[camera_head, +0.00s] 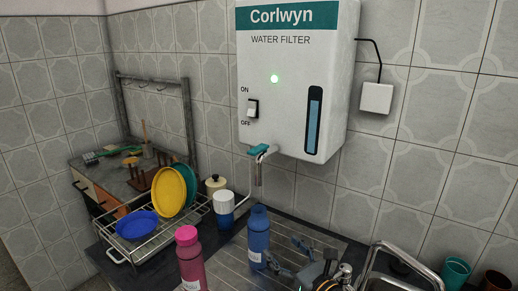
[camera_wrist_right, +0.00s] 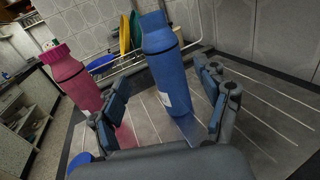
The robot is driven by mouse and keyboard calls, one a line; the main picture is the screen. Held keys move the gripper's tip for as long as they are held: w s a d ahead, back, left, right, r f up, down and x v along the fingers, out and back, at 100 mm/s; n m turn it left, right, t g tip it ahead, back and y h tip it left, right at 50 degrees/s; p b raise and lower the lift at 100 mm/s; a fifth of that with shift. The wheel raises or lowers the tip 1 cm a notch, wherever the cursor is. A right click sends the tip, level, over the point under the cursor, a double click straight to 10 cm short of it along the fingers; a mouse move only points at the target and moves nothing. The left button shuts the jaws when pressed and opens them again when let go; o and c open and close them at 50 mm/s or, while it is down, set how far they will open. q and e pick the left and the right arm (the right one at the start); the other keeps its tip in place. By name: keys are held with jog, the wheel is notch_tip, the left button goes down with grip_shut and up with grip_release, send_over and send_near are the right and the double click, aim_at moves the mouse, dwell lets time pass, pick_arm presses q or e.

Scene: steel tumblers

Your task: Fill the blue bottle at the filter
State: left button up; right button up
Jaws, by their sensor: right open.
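The blue bottle (camera_head: 259,246) stands upright on the ribbed steel drainboard, a little below and in front of the filter's spout. It also shows in the right wrist view (camera_wrist_right: 166,72), where its top looks capped. The white water filter (camera_head: 290,80) hangs on the tiled wall with a lit green light, an ON/OFF switch (camera_head: 252,108) and a blue level window. Its tap (camera_head: 262,151) has a teal handle, and no water stream shows. My right gripper (camera_head: 284,252) is open just right of the bottle, its fingers pointing at it. My left gripper is out of view.
A pink bottle (camera_head: 189,263) stands left of the blue one, close to my right gripper's left finger in the wrist view. A dish rack (camera_head: 145,246) with plates and a bowl, and a white-and-blue cup (camera_head: 223,208), are further left. A sink faucet (camera_head: 400,262) and cups are right.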

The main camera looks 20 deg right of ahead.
dwell(0.4)
jog(key=shift+r, duration=0.15)
jog(key=c, duration=0.6)
jog(key=r+n, duration=0.1)
jog(key=w+r+n+y+p, duration=0.1)
jog(key=r+n, duration=0.1)
jog(key=a+r+n+y, duration=0.1)
jog(key=n, duration=0.1)
jog(key=shift+w+r, duration=0.25)
jog(key=shift+r, duration=0.1)
grip_shut()
notch_tip(320, 180, up, 13)
jog(key=w+a+n+g+y+p, duration=0.2)
jog(key=n+g+y+p, duration=0.15)
jog(key=n, duration=1.35)
jog(key=s+d+r+n+g+p, duration=0.1)
jog(key=d+r+n+p, duration=0.1)
jog(key=r+n, duration=0.5)
jog(key=s+d+r+n+g+p, duration=0.1)
jog(key=d+r+n+p, duration=0.1)
jog(key=d+r+n, duration=0.2)
jog(key=shift+s+r+n+h+p, duration=0.35)
jog(key=shift+r+n, duration=1.45)
jog(key=shift+n, duration=2)
jog(key=shift+a, duration=0.1)
